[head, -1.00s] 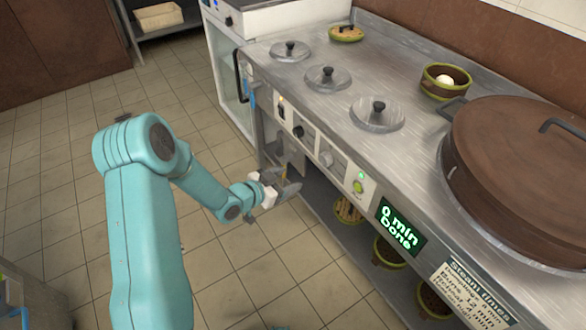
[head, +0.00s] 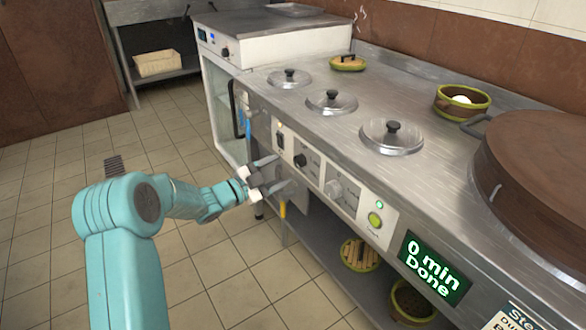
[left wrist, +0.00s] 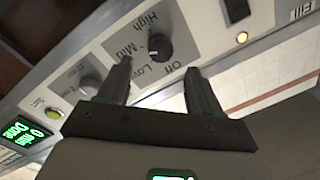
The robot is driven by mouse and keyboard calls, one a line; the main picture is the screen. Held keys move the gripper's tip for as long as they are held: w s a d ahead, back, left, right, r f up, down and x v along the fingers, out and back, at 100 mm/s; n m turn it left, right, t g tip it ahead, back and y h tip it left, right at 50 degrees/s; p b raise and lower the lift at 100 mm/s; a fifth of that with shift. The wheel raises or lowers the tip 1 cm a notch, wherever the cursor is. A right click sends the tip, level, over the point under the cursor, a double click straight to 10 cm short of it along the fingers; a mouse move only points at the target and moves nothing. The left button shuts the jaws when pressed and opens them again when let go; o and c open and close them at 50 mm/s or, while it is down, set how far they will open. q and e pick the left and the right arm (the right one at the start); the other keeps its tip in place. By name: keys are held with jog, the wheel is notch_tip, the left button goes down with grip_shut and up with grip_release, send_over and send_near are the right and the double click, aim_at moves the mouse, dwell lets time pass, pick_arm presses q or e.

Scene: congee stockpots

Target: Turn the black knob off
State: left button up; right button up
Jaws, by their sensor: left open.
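The black knob (head: 300,160) is on the front panel of the steel counter. In the left wrist view the black knob (left wrist: 159,47) is round, with High, Mid, Low and Off printed around it. Its pale mark seems to face the Mid side, but it is small. My left gripper (head: 282,170) is open and empty just in front of the panel. In the left wrist view its two fingers (left wrist: 158,66) point at the panel, with the knob ahead of the gap between them. Contact with the knob does not show. My right gripper is out of view.
A grey knob (head: 333,189) and a lit green button (head: 375,220) sit to the right on the panel. A display (head: 434,268) reads "0 min Done". Lidded wells and a large brown pot (head: 540,170) are on top.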

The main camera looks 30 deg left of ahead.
aim_at(297, 162)
pick_arm(q)
jog(key=b+x, duration=0.1)
jog(key=x, duration=0.4)
jog(key=shift+w+d, duration=0.1)
jog(key=shift+w, duration=0.25)
jog(key=c, duration=1.1)
jog(key=shift+o, duration=0.2)
